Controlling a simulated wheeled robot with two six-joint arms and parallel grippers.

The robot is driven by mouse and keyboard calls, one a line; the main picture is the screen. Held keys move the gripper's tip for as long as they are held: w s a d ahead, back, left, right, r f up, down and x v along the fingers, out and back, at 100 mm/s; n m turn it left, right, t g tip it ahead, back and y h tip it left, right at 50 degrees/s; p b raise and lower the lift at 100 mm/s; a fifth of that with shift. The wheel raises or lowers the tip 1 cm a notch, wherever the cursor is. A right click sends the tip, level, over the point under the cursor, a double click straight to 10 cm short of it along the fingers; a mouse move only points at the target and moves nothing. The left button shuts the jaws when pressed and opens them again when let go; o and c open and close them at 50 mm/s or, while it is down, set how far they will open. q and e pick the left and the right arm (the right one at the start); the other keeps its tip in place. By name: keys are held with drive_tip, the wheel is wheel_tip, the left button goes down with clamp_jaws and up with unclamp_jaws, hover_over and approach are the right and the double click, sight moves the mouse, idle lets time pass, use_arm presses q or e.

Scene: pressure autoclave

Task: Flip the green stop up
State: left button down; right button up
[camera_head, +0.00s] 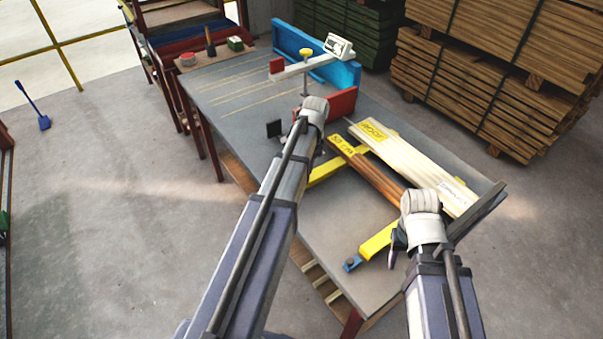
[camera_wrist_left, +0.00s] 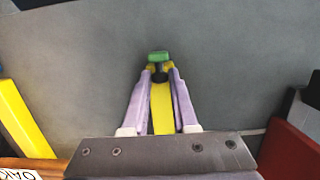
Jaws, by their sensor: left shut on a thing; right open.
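The green stop (camera_wrist_left: 159,56) shows in the left wrist view at the far end of a yellow bar (camera_wrist_left: 162,108), with a dark joint just below it. My left gripper (camera_wrist_left: 160,72) is shut at that end, its purple fingers on either side of the stop's base. In the head view my left arm hides the green stop and the fingertips; part of the same yellow bar (camera_head: 325,172) shows beside the arm. My right gripper (camera_head: 396,246) is open, low over the near yellow bar (camera_head: 380,240), and partly hidden by its wrist.
A blue stop (camera_head: 352,264) is on the near bar's end. Brown planks (camera_head: 366,166) and pale planks (camera_head: 415,170) lie across the bars. A red block (camera_head: 340,101), a blue fence (camera_head: 318,62) and a beam with a display (camera_head: 338,47) stand farther back.

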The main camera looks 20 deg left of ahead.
use_arm(q)
drive_tip(key=shift+w+d+f, duration=0.15)
drive_tip(key=shift+w+f, duration=0.1)
drive_tip(key=shift+w, duration=0.2)
use_arm(e)
drive_tip(key=shift+f, duration=0.4)
use_arm(q)
drive_tip(key=shift+s+r+g+y, duration=0.15)
drive_tip(key=shift+g+y, duration=0.15)
drive_tip(key=shift+g, duration=0.2)
drive_tip(key=c, duration=0.7)
unclamp_jaws()
use_arm(e)
drive_tip(key=shift+r, duration=0.1)
use_arm(q)
drive_tip(key=p+v, duration=0.7)
drive_tip(key=shift+r, duration=0.35)
use_arm(e)
wheel_tip(320, 180, up, 7)
drive_tip(key=shift+r, duration=0.15)
